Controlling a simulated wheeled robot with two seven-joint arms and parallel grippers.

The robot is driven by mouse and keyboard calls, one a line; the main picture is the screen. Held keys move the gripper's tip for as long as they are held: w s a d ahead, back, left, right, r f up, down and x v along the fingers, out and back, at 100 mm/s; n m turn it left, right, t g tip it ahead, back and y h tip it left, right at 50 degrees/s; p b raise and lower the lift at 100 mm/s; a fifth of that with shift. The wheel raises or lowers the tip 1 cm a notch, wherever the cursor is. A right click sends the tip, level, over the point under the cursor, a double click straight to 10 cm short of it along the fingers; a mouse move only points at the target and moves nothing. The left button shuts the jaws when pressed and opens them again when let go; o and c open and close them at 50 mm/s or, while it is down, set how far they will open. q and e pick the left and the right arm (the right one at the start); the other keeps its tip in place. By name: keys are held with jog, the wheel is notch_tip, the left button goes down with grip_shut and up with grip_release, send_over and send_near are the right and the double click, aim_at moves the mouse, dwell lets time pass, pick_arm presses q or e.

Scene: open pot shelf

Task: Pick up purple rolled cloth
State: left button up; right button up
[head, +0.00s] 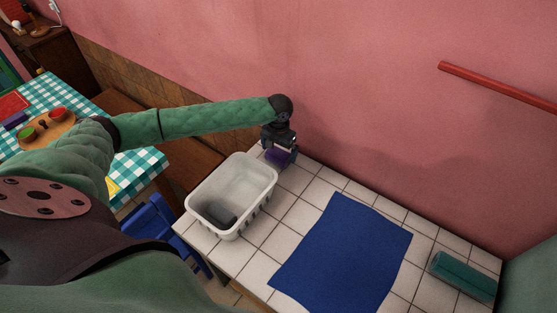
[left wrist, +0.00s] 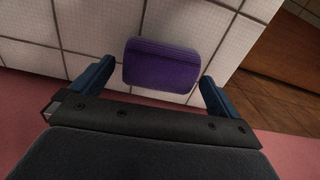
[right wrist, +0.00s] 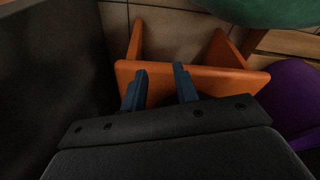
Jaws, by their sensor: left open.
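The purple rolled cloth (head: 278,158) lies on the white tiled counter near the wall, just beyond the grey bin. In the left wrist view the purple cloth (left wrist: 162,66) shows whole, centred between the fingers and close to their tips. My left gripper (head: 281,150) points down over it and hides part of it in the head view. In the left wrist view my left gripper (left wrist: 153,82) is open, with one finger on either side of the cloth and no visible grip. My right gripper (right wrist: 159,80) is partly open and empty, and is out of the head view.
A grey bin (head: 258,172) holding a dark object stands at the counter's left end. A blue cloth (head: 343,255) lies flat mid-counter; a teal roll (head: 463,275) lies at right. An orange wooden piece (right wrist: 210,82) is near my right gripper.

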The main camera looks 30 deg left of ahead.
aim_at(278, 152)
pick_arm(q)
notch_tip(278, 152, down, 3)
jog(key=b, duration=0.2)
jog(key=shift+s+r+b, duration=0.1)
jog(key=shift+b, duration=0.3)
jog(key=c, duration=0.9)
jog(key=shift+c, duration=0.5)
pick_arm(e)
notch_tip(278, 152, up, 7)
jog(key=w+a, duration=0.2)
jog(key=shift+w+a+r, duration=0.15)
jog(key=shift+w+a, duration=0.15)
jog(key=shift+w, duration=0.1)
